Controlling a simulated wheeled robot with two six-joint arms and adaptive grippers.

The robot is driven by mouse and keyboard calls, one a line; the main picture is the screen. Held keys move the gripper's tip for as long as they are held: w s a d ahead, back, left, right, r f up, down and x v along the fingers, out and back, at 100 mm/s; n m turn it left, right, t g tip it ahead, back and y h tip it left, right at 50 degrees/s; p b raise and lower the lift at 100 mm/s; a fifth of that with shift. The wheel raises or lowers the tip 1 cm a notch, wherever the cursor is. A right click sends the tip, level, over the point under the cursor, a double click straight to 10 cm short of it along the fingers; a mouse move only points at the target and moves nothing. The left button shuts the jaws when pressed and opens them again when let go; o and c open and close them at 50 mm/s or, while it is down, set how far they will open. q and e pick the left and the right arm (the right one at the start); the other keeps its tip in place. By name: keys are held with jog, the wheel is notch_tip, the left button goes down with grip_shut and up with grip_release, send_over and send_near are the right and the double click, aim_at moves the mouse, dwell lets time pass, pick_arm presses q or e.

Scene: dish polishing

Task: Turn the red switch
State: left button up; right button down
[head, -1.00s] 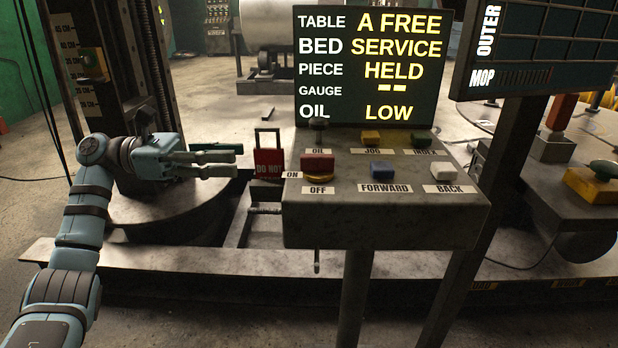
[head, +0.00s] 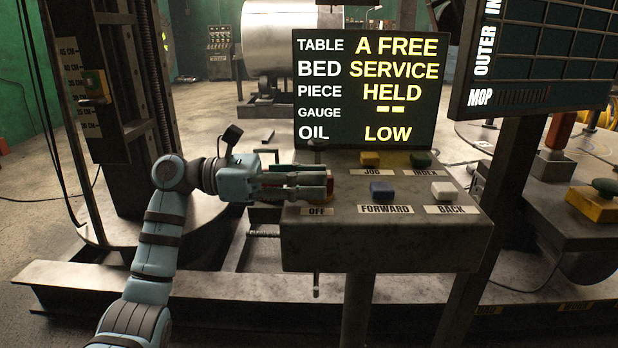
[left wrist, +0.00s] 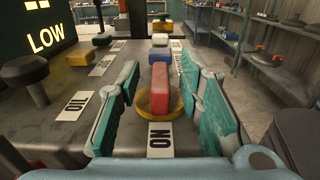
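The red switch (left wrist: 159,92) is a red bar on a round yellow base (left wrist: 141,106), on the grey console's left side. In the left wrist view its long side runs toward the ON label (left wrist: 160,140). My left gripper (left wrist: 162,80) is open, with one finger on each side of the red bar and visible gaps between. In the head view my left gripper (head: 326,182) reaches in from the left and hides most of the switch (head: 330,187). The OFF label (head: 317,211) shows in front of it. My right gripper is not in view.
A dark OIL knob (left wrist: 27,72) stands close to the left finger. A lit sign (head: 370,88) rises behind.

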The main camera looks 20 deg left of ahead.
pick_arm(q)
grip_shut()
